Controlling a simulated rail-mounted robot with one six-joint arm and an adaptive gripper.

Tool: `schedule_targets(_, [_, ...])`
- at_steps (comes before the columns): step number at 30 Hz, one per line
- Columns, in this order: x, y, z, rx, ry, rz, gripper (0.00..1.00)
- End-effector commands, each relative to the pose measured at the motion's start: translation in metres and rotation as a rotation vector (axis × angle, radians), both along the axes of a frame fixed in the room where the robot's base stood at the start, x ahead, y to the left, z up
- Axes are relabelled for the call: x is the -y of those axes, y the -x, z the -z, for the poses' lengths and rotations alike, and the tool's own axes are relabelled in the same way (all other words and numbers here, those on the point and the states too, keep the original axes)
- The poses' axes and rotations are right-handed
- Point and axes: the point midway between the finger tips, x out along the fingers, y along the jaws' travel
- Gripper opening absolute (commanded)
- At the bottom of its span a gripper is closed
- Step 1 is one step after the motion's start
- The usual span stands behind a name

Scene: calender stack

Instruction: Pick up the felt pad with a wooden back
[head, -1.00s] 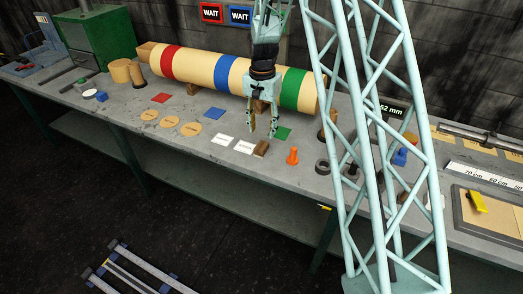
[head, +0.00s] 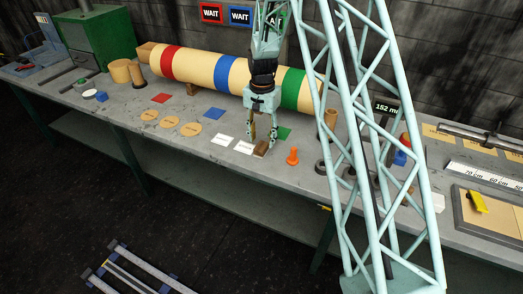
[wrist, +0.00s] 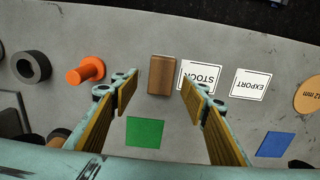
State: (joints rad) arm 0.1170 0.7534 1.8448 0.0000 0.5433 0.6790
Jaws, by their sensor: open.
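The felt pad with a wooden back (wrist: 161,75) is a small brown block on the grey bench, and it also shows in the head view (head: 261,148). It lies beside the white STOCK card (wrist: 203,76). My gripper (wrist: 155,85) is open and empty above the bench, with its two fingers apart on either side of the block in the wrist view. In the head view my gripper (head: 262,142) hangs just over the block. I cannot tell the exact height left between the fingertips and the bench.
An orange peg (wrist: 87,71) stands near one finger, with a dark ring (wrist: 31,67) beyond it. The EXPORT card (wrist: 250,84), a green square (wrist: 145,131) and a blue square (wrist: 275,145) lie flat. A striped roll (head: 215,73) lies behind.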

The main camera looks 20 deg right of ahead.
Motion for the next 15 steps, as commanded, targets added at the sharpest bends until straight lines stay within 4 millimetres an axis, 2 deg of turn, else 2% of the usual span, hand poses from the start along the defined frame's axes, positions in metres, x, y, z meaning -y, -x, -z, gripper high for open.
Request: schedule_targets(15, [-0.003,0.0,0.044,-0.001,0.0,0.0,0.41])
